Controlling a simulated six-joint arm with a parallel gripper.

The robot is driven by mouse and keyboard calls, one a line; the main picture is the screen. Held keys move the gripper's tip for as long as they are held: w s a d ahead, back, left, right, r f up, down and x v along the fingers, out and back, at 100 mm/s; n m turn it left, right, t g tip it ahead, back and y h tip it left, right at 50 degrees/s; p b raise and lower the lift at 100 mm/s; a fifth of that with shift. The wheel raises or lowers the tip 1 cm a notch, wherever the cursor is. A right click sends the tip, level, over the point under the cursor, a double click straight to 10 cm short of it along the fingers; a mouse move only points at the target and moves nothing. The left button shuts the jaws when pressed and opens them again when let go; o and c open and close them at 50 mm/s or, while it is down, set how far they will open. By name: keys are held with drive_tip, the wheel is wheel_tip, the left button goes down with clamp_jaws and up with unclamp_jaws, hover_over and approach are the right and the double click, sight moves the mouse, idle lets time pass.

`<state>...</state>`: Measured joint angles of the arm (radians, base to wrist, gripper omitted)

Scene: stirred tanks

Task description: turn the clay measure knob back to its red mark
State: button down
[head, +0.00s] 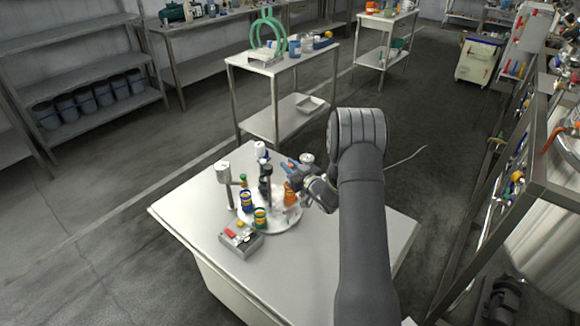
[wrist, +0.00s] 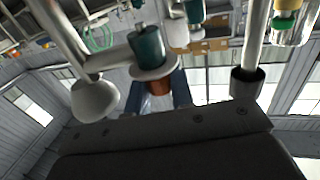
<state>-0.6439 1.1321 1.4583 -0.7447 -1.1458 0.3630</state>
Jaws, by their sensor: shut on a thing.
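The clay-coloured knob (wrist: 158,87) shows in the wrist view between my gripper's two blue fingers. My gripper (wrist: 159,94) is shut on it. A pale disc (wrist: 154,71) and a teal cylinder (wrist: 147,43) adjoin the knob. In the head view my gripper (head: 291,164) reaches in from the right above a round pale plate (head: 270,224) on the table. I cannot make out a red mark in either view.
The table's (head: 185,212) left side is clear.

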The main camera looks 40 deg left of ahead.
idle(0.4)
drive_tip(key=c, duration=1.3)
unclamp_jaws()
drive_tip(key=v, duration=1.7)
drive_tip(key=shift+d, duration=0.25)
drive_tip(key=shift+a, duration=0.15)
drive_tip(key=x, duration=1.7)
drive_tip(key=shift+a, duration=0.15)
